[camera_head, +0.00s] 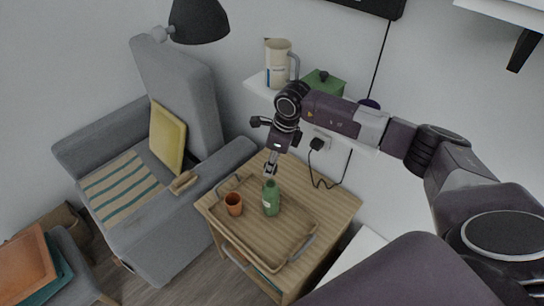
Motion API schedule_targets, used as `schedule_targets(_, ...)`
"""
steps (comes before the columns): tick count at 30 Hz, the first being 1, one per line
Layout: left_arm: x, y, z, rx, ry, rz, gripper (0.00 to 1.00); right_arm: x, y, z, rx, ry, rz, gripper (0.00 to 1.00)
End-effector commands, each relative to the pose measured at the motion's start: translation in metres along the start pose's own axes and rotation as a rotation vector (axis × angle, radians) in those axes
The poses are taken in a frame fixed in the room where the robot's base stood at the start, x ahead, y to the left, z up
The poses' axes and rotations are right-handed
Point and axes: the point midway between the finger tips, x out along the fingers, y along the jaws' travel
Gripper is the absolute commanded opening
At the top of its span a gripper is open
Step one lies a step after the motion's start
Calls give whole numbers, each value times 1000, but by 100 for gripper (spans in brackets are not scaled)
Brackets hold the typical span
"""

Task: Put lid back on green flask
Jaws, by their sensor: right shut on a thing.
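A green flask (271,200) stands upright on a wooden tray in the middle of the head view. My right gripper (270,172) reaches down from above and is right over the flask's top. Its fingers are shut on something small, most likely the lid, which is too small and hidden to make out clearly. I cannot tell whether the held thing touches the flask's neck. My left gripper is not in view.
An orange cup (234,203) stands on the tray (264,251) left of the flask. The tray lies on a wooden side table (342,205). A grey armchair (172,240) is to the left. A wall shelf (259,87) holds a jug (279,62) and a green pot (325,83).

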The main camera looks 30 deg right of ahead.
Motion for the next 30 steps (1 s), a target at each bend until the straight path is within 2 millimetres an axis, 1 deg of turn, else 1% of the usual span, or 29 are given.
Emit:
schedule_targets(8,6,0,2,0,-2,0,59,10,0,-3,9,1,-2,17)
schedule_targets(19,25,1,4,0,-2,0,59,43,1,-10,7,1,0,17)
schedule_targets(21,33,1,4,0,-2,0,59,51,1,-11,7,1,-1,17)
schedule_targets(24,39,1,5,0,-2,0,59,58,1,-13,6,0,-1,17)
schedule_targets(30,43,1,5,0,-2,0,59,63,1,-14,6,0,-1,17)
